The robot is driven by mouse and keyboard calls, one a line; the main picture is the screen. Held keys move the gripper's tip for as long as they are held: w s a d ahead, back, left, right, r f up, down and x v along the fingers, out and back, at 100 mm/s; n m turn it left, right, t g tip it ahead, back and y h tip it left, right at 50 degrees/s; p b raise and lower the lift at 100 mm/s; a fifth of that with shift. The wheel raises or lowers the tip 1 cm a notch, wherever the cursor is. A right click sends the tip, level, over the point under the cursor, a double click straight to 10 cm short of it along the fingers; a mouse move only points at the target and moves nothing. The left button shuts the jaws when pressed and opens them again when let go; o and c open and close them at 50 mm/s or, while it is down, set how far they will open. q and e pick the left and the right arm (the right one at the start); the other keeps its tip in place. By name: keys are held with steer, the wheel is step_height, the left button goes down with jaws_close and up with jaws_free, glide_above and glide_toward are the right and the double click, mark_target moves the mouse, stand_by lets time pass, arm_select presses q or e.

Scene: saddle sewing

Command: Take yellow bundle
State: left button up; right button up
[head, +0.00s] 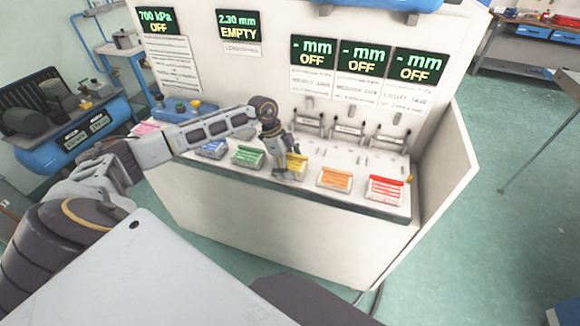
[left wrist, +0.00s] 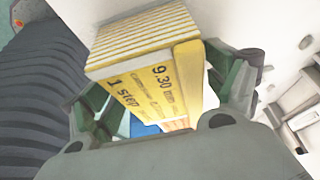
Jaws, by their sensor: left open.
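The yellow bundle (head: 297,163) sits on the front ledge of the white machine, between the green and orange bundles. My left gripper (head: 286,168) is down at it and covers part of it in the head view. In the left wrist view the yellow bundle (left wrist: 165,75), marked "9.30 mm" and "1 step", lies between the two green-grey fingers of my left gripper (left wrist: 165,105). The jaws are open, one finger on each side of the bundle. Whether either finger touches it is unclear. My right gripper is not in view.
On the same ledge are a blue bundle (head: 213,149), a green bundle (head: 248,157), an orange bundle (head: 334,178) and a red bundle (head: 385,189). Display panels (head: 362,58) stand behind the ledge. A blue compressor (head: 75,138) is at the left.

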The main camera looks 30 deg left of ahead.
arm_select(q)
steer(key=shift+c, duration=0.5)
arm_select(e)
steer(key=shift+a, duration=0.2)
arm_select(q)
steer(key=c, duration=1.2)
steer(key=shift+c, duration=0.2)
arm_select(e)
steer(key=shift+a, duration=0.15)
arm_select(q)
steer(key=shift+r, duration=0.1)
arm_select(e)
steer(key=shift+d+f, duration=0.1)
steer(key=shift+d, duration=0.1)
